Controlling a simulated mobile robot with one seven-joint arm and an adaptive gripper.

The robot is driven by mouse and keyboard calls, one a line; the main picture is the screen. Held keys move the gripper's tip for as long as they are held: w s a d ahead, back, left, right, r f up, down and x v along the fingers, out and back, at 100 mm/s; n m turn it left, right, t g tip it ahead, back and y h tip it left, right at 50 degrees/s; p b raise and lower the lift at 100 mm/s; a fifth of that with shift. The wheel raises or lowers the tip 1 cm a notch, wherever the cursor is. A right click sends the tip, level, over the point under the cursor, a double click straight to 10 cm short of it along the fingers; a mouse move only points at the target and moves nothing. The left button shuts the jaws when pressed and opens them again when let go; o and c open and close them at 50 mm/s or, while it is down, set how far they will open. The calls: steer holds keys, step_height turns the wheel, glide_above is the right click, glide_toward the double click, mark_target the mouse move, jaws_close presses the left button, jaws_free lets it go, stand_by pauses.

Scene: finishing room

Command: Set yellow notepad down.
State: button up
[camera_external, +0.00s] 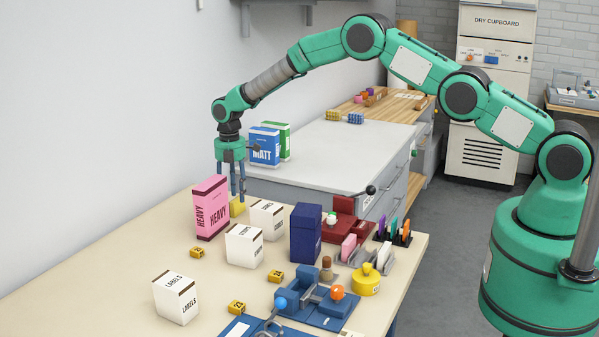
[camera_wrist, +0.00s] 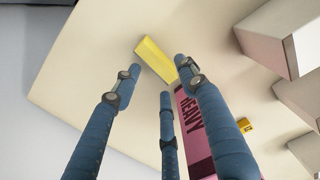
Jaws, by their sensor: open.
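The yellow notepad (camera_external: 237,208) appears to rest on the cream table, between the pink HEAVY box (camera_external: 209,208) and a white box (camera_external: 266,221). It is partly hidden behind my fingers in the external view. My gripper (camera_external: 238,192) points down right over it, with blue fingers. In the wrist view, the notepad (camera_wrist: 155,58) lies just beyond the spread fingertips, next to the end of the pink box (camera_wrist: 192,120). My gripper (camera_wrist: 159,76) is open and none of its fingers is seen closed on the notepad. Whether a fingertip touches it I cannot tell.
A dark blue box (camera_external: 306,233), more white boxes (camera_external: 176,298) and small yellow blocks (camera_external: 237,307) stand nearby. A grey-white cabinet (camera_external: 350,158) with blue and green boxes (camera_external: 264,146) is behind. The table's left front (camera_external: 90,290) is clear.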

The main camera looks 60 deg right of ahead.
step_height(320, 180, up, 9)
stand_by(0.4)
stand_by(0.5)
